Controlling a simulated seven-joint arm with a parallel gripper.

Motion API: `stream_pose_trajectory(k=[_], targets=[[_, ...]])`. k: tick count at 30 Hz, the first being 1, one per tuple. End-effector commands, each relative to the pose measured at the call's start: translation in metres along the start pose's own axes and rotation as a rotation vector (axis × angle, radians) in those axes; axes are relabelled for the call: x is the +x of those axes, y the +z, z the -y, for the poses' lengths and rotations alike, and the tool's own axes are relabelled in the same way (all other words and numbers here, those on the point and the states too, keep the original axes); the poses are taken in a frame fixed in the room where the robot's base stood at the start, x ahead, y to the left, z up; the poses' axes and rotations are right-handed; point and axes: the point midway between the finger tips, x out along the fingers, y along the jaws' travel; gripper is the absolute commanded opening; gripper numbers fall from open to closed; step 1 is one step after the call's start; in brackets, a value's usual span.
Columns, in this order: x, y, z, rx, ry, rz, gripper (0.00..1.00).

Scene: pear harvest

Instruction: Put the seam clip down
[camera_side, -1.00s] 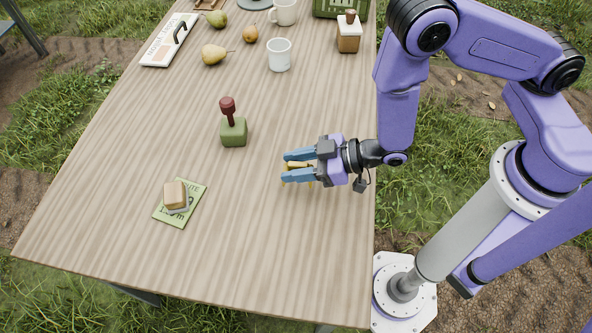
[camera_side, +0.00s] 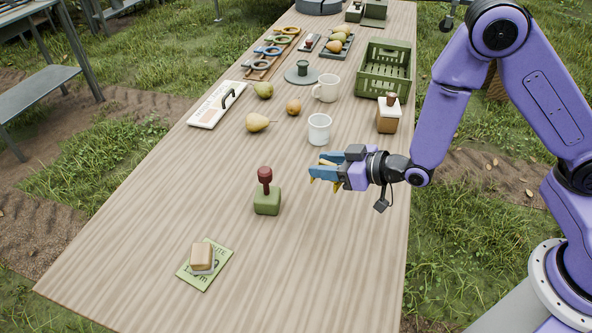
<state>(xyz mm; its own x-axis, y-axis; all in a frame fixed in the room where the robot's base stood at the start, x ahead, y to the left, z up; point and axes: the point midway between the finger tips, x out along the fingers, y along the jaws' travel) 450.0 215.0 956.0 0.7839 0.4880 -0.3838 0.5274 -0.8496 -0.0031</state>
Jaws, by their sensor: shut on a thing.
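My gripper (camera_side: 322,172) is at the right-middle of the table, pointing left, with blue fingers. It is shut on a small yellow thing (camera_side: 337,187), which looks like the seam clip; only bits of it show around the fingers. The gripper appears to be above the bare wood, right of a green block with a dark red knob (camera_side: 266,199). I cannot tell its exact height.
A green card (camera_side: 211,275) with a tan block (camera_side: 202,256) lies at the front left. A white cup (camera_side: 319,129), a mug (camera_side: 326,88), loose pears (camera_side: 257,123), a brown bottle (camera_side: 388,117) and a green crate (camera_side: 361,88) stand behind. The front right is clear.

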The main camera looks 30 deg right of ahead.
Motion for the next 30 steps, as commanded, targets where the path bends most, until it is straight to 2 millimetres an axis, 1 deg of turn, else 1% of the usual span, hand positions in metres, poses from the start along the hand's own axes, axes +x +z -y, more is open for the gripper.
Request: stream_pose_trajectory(k=[1,3,6,9,11,14,28,30], targets=[[0.004,-0.005,-0.018,0.015,0.036,-0.003,0.07],[0.007,-0.011,-0.038,0.03,0.076,-0.003,0.07],[0.01,-0.015,-0.06,0.046,0.118,-0.002,0.07],[0.011,-0.018,-0.073,0.056,0.142,-0.002,0.07],[0.014,-0.018,-0.077,0.059,0.15,-0.001,0.07],[0.024,-0.018,-0.082,0.061,0.155,-0.001,0.07],[0.11,-0.015,-0.103,0.06,0.154,-0.002,0.07],[0.123,-0.006,-0.105,0.06,0.154,0.002,0.07]])
